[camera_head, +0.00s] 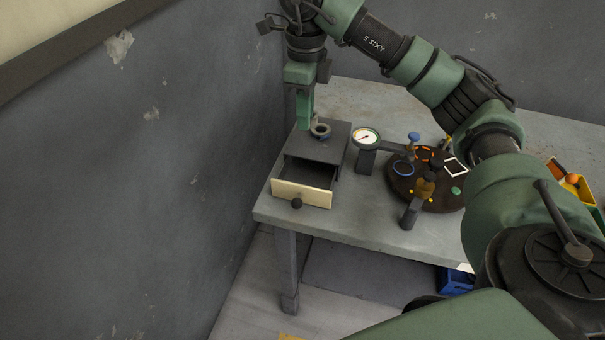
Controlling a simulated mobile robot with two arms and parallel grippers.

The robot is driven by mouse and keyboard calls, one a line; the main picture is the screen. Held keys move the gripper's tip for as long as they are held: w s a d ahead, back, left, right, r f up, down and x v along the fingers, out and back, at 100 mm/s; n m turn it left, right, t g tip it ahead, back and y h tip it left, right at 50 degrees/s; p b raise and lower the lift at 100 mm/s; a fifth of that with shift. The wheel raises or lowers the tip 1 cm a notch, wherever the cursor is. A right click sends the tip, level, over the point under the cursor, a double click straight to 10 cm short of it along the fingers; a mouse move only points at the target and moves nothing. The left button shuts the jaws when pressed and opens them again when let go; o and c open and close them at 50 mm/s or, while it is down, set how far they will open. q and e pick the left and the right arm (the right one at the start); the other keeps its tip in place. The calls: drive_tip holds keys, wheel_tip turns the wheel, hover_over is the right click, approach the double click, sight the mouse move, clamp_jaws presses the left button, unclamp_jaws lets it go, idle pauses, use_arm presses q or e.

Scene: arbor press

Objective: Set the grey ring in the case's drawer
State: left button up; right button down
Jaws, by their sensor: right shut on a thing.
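The small dark grey case (333,136) stands at the left end of the table. Its drawer (302,193) is pulled out toward the front, with a cream front and a dark knob, and its visible interior looks empty. My right gripper (308,124) points down over the case top, behind the open drawer. It is shut on the grey ring (320,131), which shows at the right side of the fingertips. I cannot tell whether the ring touches the case top. My left gripper is not in view.
A dial gauge (367,137) on a stand is right of the case. Farther right is a round dark brown board (434,203) with coloured shapes and posts. A yellow bin (574,182) is at the far right. A wall rises close on the left.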

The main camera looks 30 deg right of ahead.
wheel_tip(320, 180, down, 14)
drive_tip(key=shift+s, duration=0.15)
wheel_tip(320, 180, down, 5)
drive_tip(key=shift+f, duration=0.1)
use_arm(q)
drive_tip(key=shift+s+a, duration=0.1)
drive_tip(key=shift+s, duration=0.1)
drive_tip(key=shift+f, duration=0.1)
use_arm(e)
drive_tip(key=shift+f, duration=0.15)
drive_tip(key=c, duration=1.8)
unclamp_jaws()
drive_tip(key=shift+o, duration=0.2)
